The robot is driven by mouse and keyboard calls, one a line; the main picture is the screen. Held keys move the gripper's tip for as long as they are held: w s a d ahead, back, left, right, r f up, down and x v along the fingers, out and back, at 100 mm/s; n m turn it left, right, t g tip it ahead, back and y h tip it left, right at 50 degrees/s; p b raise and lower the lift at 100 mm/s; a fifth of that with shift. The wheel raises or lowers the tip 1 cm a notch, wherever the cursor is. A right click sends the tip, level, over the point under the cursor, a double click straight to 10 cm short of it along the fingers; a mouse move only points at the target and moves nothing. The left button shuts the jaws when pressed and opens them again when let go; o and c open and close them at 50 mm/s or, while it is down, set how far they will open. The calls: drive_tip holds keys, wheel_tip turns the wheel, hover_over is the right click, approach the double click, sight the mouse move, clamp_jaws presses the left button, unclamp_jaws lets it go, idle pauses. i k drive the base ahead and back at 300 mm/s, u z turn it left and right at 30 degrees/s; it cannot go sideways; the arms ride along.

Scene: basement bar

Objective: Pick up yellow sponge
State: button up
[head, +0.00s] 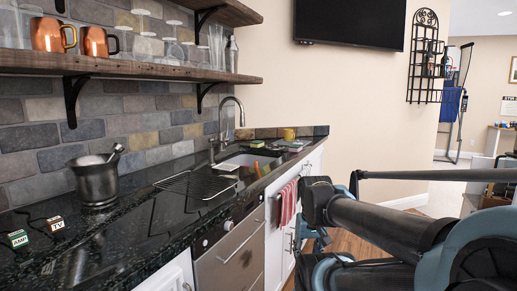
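A small yellow object (289,134) stands at the far end of the dark counter, beyond the sink. It may be the yellow sponge, but it is too small to tell. A flat pale-yellow piece (228,166) also lies by the sink's near edge, close to the wire rack. My arm reaches in from the right, in front of the white cabinets. My gripper (312,238) seems to be at its end, low beside the counter front and well apart from both yellow things. Its fingers are not clear, and I see nothing held.
The black counter (150,232) runs along the brick wall. On it are a metal mortar (97,184), a wire rack (196,185), a faucet (226,125) and two small labelled blocks (56,223). A red towel (287,203) hangs on the cabinet front. Shelves overhang the counter.

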sight(256, 144)
drive_tip(key=z, duration=0.25)
drive_tip(key=i, duration=0.4)
drive_tip(key=z, duration=0.95)
drive_tip(key=i, duration=1.95)
drive_tip(key=u, duration=0.75)
drive_tip(key=i, duration=0.4)
drive_tip(key=u, duration=0.35)
